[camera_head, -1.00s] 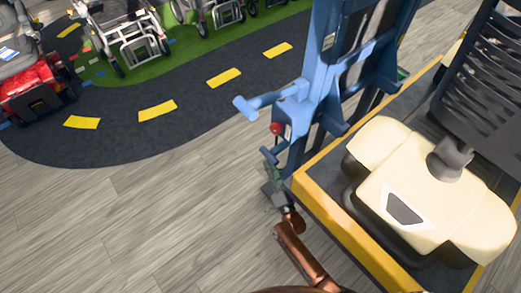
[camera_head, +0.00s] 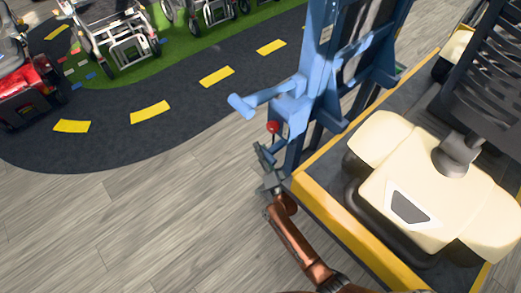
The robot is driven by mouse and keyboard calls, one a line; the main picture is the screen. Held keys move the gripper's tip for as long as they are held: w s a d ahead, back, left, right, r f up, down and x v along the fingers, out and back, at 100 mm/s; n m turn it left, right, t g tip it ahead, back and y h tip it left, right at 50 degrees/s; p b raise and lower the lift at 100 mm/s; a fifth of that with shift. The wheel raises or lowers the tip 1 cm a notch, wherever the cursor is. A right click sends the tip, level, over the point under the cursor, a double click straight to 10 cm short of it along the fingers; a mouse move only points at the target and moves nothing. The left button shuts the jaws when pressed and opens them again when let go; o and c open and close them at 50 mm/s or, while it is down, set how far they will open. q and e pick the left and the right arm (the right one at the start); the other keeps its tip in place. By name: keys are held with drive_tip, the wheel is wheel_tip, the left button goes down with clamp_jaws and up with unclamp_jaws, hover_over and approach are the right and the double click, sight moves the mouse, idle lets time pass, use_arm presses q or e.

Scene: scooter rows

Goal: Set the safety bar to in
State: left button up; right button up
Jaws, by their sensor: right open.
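A blue upright frame (camera_head: 322,70) stands at the edge of the yellow-edged platform. A blue bar (camera_head: 258,100) sticks out from it to the left; it looks like the safety bar, but I cannot tell for certain. A small red ball knob (camera_head: 273,127) sits just below the bar. My right gripper (camera_head: 264,156) is just below the knob, beside the foot of the frame. It is open and appears to hold nothing; whether it touches the frame cannot be told. My left gripper is out of view.
The yellow platform edge (camera_head: 345,232) runs close to the right of my arm. A cream seat unit (camera_head: 405,185) is on the platform. A red scooter (camera_head: 22,90) and a white-framed walker or chair (camera_head: 118,42) stand at the upper left. Grey floor to the left is clear.

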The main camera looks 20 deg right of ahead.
drive_tip(key=shift+c, duration=0.7)
drive_tip(key=shift+r, duration=0.1)
clamp_jaws()
